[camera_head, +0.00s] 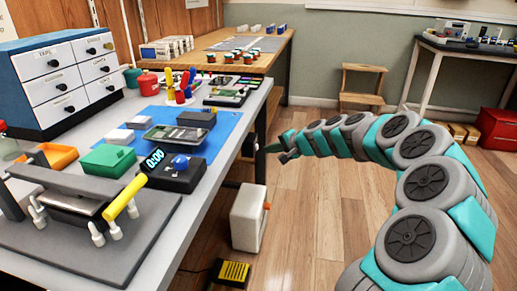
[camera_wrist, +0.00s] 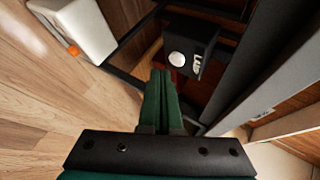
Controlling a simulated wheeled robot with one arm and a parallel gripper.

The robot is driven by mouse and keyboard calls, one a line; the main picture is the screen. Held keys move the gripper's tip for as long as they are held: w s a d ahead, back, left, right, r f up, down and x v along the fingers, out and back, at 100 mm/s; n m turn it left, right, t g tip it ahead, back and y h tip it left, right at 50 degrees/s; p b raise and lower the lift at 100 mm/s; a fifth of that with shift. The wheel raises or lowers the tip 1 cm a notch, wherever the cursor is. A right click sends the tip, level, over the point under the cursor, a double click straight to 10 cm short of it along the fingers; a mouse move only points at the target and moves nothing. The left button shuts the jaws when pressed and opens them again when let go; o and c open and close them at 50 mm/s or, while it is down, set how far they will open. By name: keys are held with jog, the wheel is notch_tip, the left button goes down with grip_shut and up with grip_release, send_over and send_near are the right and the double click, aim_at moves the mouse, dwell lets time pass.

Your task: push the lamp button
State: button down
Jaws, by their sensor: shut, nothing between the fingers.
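In the wrist view, the lamp button (camera_wrist: 177,60) is a round white button on a black box (camera_wrist: 188,36) with white lettering that seems to read "LAMP". The box sits by the dark frame under the workbench. My gripper (camera_wrist: 160,78) is shut, with its green fingers together and empty. In the picture, the fingertips lie just below and left of the button; I cannot tell the exact gap, but no contact shows. In the head view, my gripper (camera_head: 272,149) is beside the workbench's right edge, and the button cannot be made out there.
The workbench (camera_head: 150,240) holds a drawer cabinet (camera_head: 65,75), a timer box with a blue button (camera_head: 180,161) and a yellow-handled press (camera_head: 125,197). A white box with an orange part (camera_head: 248,218) stands below my gripper. The wooden floor at right is open.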

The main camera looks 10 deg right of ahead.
jog(key=shift+d, duration=0.1)
jog(key=d, duration=0.2)
jog(key=s+d, duration=0.1)
jog(key=d+b, duration=0.1)
jog(key=d, duration=0.1)
jog(key=shift+s+d, duration=0.3)
jog(key=shift+s, duration=0.1)
jog(key=s+a+r+n+g, duration=0.2)
jog(key=s+a+n+g, duration=0.15)
jog(key=s+a, duration=0.55)
jog(key=s+a+r+n+g, duration=0.2)
jog(key=s+a+n, duration=0.25)
jog(key=s, duration=0.85)
jog(key=s+d+f+g+h, duration=0.1)
jog(key=s+d+f+h, duration=0.1)
jog(key=s, duration=0.8)
jog(key=s+d+f+g+h, duration=0.2)
jog(key=s+d, duration=0.3)
jog(key=s, duration=0.5)
jog(key=s+d+f+n+g+h, duration=0.1)
jog(key=s+d+f+g+h, duration=0.1)
jog(key=s, duration=0.8)
jog(key=shift+d+f+h, duration=0.5)
jog(key=shift+d+f, duration=0.15)
jog(key=shift+f, duration=0.2)
